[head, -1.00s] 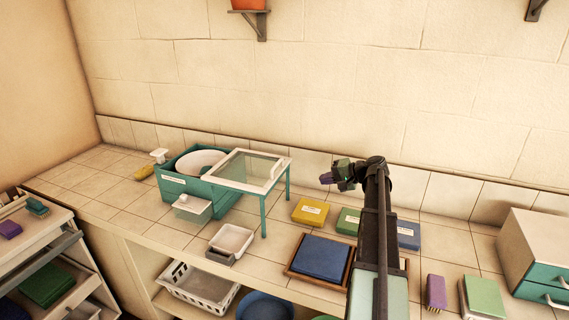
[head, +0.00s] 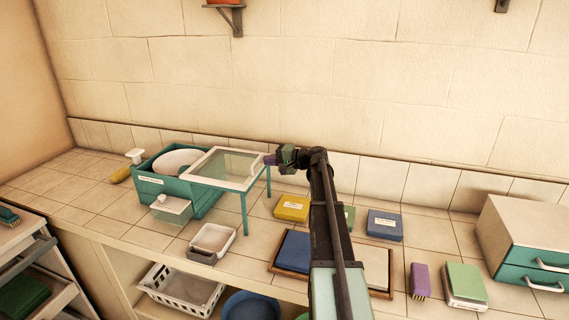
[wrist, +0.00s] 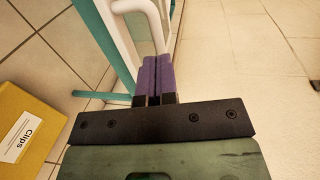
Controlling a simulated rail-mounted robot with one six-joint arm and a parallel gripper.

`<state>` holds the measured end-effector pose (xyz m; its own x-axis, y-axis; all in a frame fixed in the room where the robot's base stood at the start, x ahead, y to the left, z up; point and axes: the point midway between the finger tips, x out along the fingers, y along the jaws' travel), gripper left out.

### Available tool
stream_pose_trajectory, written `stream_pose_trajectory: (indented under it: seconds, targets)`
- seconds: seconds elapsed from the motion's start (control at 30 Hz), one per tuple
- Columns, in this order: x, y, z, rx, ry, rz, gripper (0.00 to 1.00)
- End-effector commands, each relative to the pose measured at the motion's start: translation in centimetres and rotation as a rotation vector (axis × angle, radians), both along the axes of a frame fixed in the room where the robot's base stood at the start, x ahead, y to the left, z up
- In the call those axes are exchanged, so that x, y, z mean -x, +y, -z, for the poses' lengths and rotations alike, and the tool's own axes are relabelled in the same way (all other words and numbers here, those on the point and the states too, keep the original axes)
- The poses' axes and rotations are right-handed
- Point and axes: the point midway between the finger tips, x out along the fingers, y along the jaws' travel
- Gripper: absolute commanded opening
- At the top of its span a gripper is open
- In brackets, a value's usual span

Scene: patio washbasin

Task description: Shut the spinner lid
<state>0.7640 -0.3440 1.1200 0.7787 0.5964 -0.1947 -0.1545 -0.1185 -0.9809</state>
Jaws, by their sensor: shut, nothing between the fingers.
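The spinner is a teal box (head: 150,188) with a white drum (head: 178,162) inside, in the head view's left half. Its lid (head: 232,164), a clear pane in a white frame, lies to the right of the drum on teal rails with legs, leaving the drum uncovered. My gripper (head: 270,160) is at the lid's right end, its purple fingers shut and empty. In the wrist view the shut fingers (wrist: 153,78) are right by the lid's white handle (wrist: 150,12). I cannot tell whether they touch it.
A yellow box (head: 292,208), labelled Clips in the wrist view (wrist: 22,125), stands below the gripper. A blue box (head: 385,225) and a drawer unit (head: 530,240) are to the right. A small white tray (head: 213,237) sits in front of the spinner. The wall is close behind.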

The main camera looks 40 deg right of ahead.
Motion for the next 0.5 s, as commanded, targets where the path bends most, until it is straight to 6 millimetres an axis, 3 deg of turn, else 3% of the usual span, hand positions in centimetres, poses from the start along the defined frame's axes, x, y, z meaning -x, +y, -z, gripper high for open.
stream_pose_trajectory:
  seconds: [0.2,0.5]
  targets:
    - [-1.52,1.15,0.41,0.0,0.0,0.0,0.0]
    - [-1.58,1.22,0.38,0.001,0.001,0.0,0.0]
